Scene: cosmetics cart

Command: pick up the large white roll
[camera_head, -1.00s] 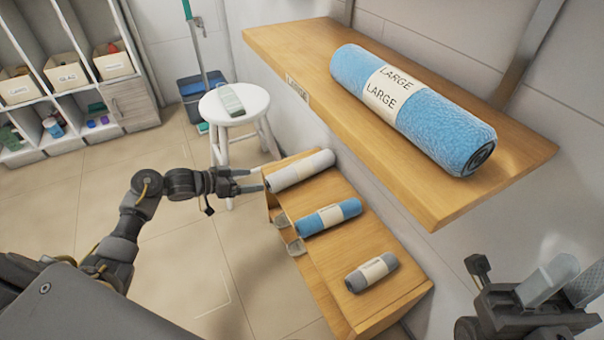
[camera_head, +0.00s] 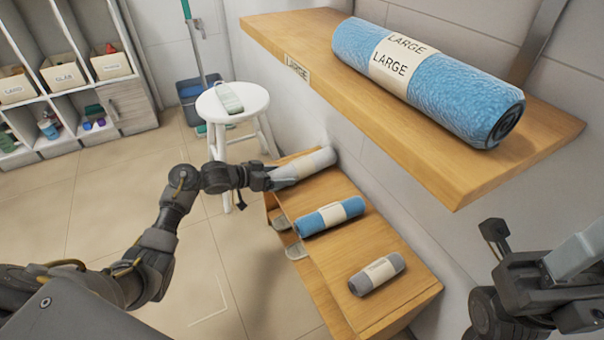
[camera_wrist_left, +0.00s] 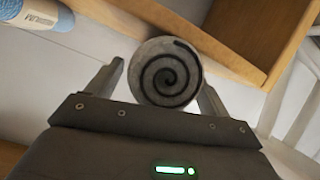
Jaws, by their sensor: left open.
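The large white roll (camera_head: 308,163) lies on the far end of the low wooden unit, beyond a smaller blue roll (camera_head: 325,217) and a small grey roll (camera_head: 377,273). My left gripper (camera_head: 266,178) is open at its left end. In the left wrist view the white roll's spiral end (camera_wrist_left: 168,75) sits between the two spread fingers of the left gripper (camera_wrist_left: 163,80); contact cannot be told. My right gripper (camera_head: 580,258) shows partly at the lower right, away from the rolls; its opening is unclear.
A wooden shelf (camera_head: 420,140) on the wall holds a big blue roll (camera_head: 450,95) labelled LARGE, above and right of the low unit (camera_head: 335,270). A white stool (camera_head: 250,100) stands behind the unit. The floor at left is clear.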

